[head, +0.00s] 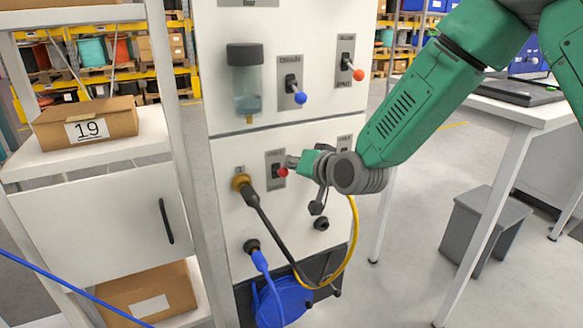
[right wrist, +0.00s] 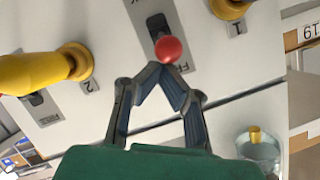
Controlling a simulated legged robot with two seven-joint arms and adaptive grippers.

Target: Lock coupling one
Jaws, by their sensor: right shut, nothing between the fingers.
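My right gripper (head: 291,162) is shut, with its fingertips at the red-knobbed lever (head: 283,172) on the lower white panel. In the right wrist view the closed fingertips (right wrist: 161,70) meet right beside the red ball (right wrist: 169,49); I cannot tell whether they touch it. The lever sits on a dark plate with partly hidden lettering. Left of it in the head view is a yellow coupling (head: 241,182) with a black cable end; it also shows in the right wrist view (right wrist: 230,7) beside a label 1. Another yellow coupling (right wrist: 73,62) is beside a label 2. My left gripper is out of view.
A blue hose (head: 260,262) and a yellow hose (head: 350,250) hang below. A shelf with box 19 (head: 88,123) stands left; a white table (head: 520,108) stands right.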

